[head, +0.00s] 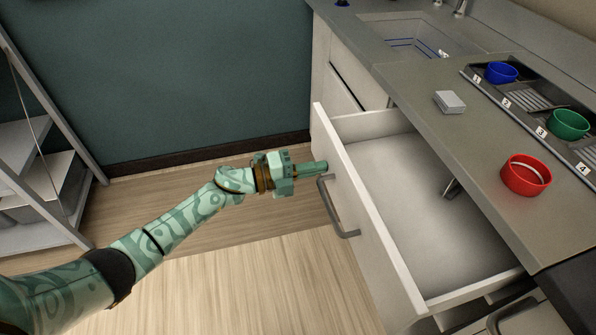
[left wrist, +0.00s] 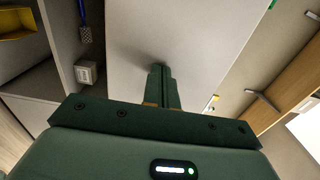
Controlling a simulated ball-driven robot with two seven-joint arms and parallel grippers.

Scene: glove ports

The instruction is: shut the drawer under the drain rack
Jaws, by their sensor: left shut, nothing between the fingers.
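The white drawer (head: 372,228) stands pulled out under the counter in the head view, with a grey bar handle (head: 337,207) on its front. Inside it is mostly bare, with one small dark item (head: 452,187) near the counter side. The drain rack (head: 535,106) is set along the counter top above. My left gripper (head: 322,166) is shut and empty, its fingertips at the drawer front near the handle's upper end. In the left wrist view the shut fingers (left wrist: 163,82) point at a pale flat panel; whether they touch it I cannot tell. My right gripper is not in view.
A blue bowl (head: 501,72), a green bowl (head: 571,124) and a red bowl (head: 526,175) are on the counter side. A small grey box (head: 450,101) lies near the sink (head: 415,38). A shelf rack (head: 38,170) stands at left. The floor between is clear.

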